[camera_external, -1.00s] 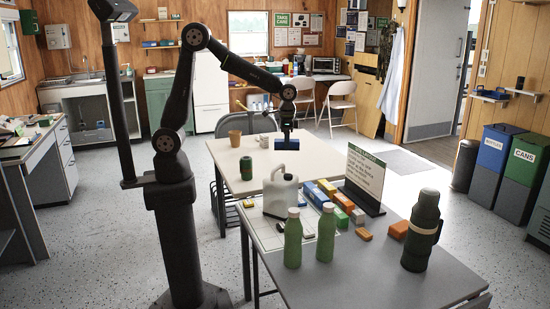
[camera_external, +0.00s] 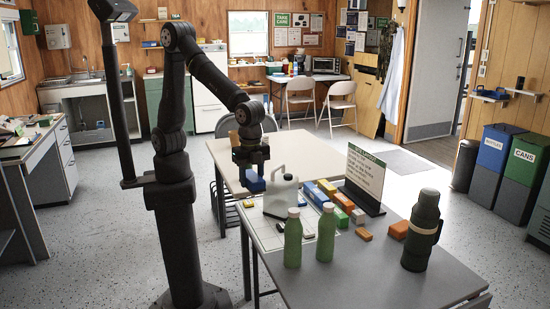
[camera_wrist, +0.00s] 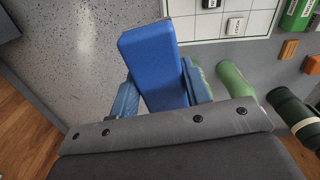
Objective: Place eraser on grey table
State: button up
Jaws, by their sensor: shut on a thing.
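My gripper (camera_external: 250,168) is shut on a blue block, the eraser (camera_external: 254,184), and holds it up near where the white and grey tables meet. In the wrist view the eraser (camera_wrist: 152,60) sits between the blue fingers (camera_wrist: 160,92), above floor and the edge of the grey table. The grey table (camera_external: 375,268) stands in the foreground. The arm hides part of the white table behind.
The white table (camera_external: 310,148) stands behind. The grey table holds a jug (camera_external: 281,195), two green bottles (camera_external: 293,240), several coloured blocks, a sign (camera_external: 366,178) and a dark flask (camera_external: 421,235). The grey table's front is clear.

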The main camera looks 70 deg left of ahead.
jog(key=s+d+m, duration=0.2)
jog(key=s, duration=0.3)
send_over(274, 240)
notch_tip(274, 240, down, 18)
jog(key=shift+s, duration=0.1)
jog(key=shift+f, duration=2)
jog(key=shift+f, duration=0.15)
jog(key=o, duration=1)
